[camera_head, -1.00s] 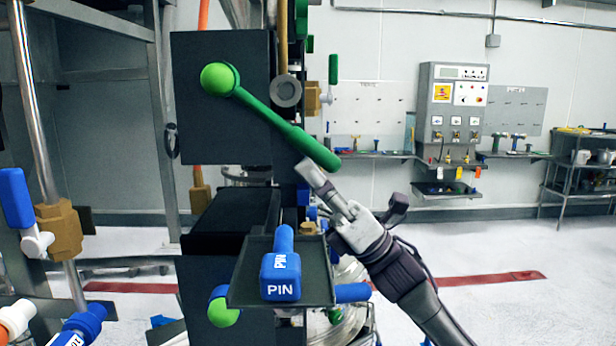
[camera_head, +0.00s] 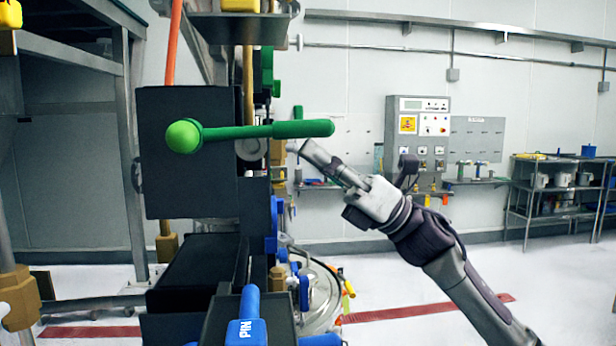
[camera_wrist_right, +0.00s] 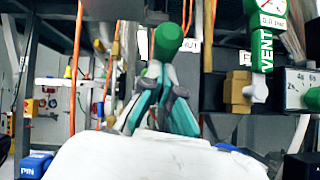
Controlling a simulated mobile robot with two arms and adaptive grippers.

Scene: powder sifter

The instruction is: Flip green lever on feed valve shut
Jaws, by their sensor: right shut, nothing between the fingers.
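The green lever (camera_head: 255,131) runs about level across a black box (camera_head: 165,190) in the head view, with its round knob at the left and its thick grip end at the right. My right gripper (camera_head: 308,150) is shut and empty just below that grip end; whether it touches cannot be told. In the right wrist view, the green lever (camera_wrist_right: 167,42) rises right beyond the closed fingertips of my right gripper (camera_wrist_right: 160,75). My left gripper is not in view.
A blue PIN handle (camera_head: 247,318) stands low in front of the black box. A grey control panel (camera_head: 418,130) and a shelf rack (camera_head: 560,190) are at the back right. The floor to the right is open.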

